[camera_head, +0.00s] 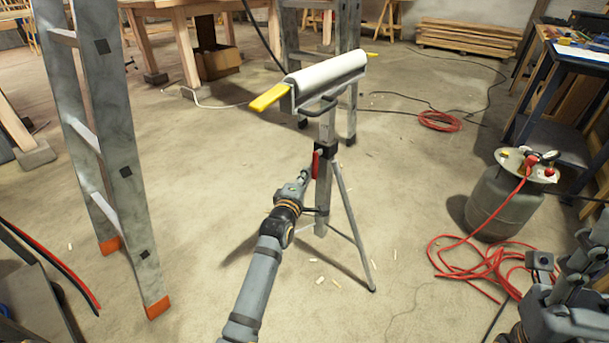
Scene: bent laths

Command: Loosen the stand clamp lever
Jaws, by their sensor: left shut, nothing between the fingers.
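The stand (325,190) is a grey tripod post with splayed legs, upright on the concrete floor. A black clamp collar (327,149) sits on the post, and its red lever (316,165) hangs down along the post's left side. My left gripper (305,176) is shut and empty, its tip close to the lever's lower left. I cannot tell whether it touches the lever.
A metal stepladder (110,150) stands at left. A grey gas cylinder (493,203) with a red hose (450,262) coiled on the floor is at right. Another red coil (440,121) lies behind. Workbenches and stacked boards (468,38) are at the back. Floor around the stand is mostly clear.

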